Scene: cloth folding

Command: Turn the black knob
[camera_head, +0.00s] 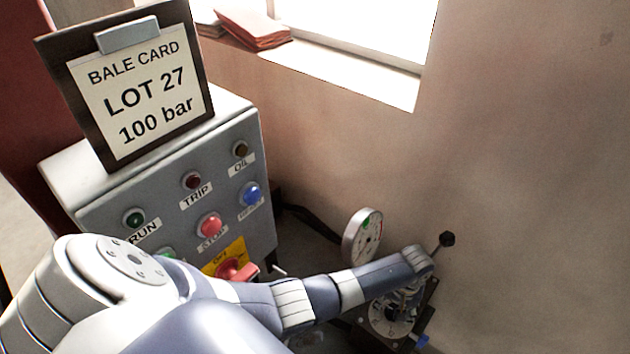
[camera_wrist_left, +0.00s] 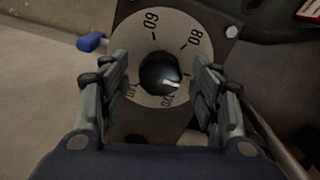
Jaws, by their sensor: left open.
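The black knob (camera_wrist_left: 160,72) sits at the middle of a pale round dial (camera_wrist_left: 183,22) with printed numbers such as 60, 80 and 120. Its white pointer mark faces lower right in the left wrist view. My left gripper (camera_wrist_left: 163,85) is open, with one finger on each side of the knob. I see gaps between the fingers and the knob; contact is not visible. In the head view the dial (camera_head: 388,322) is low on the right, under my left gripper (camera_head: 402,302), which hides the knob there. My right gripper is not in view.
A grey control box (camera_head: 160,187) with lamps, buttons and a red switch (camera_head: 236,271) stands left, carrying a bale card reading 100 bar (camera_head: 140,95). A round gauge (camera_head: 363,236) and a black ball-ended lever (camera_head: 447,239) are near my wrist. A blue handle (camera_wrist_left: 91,42) sits beside the dial.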

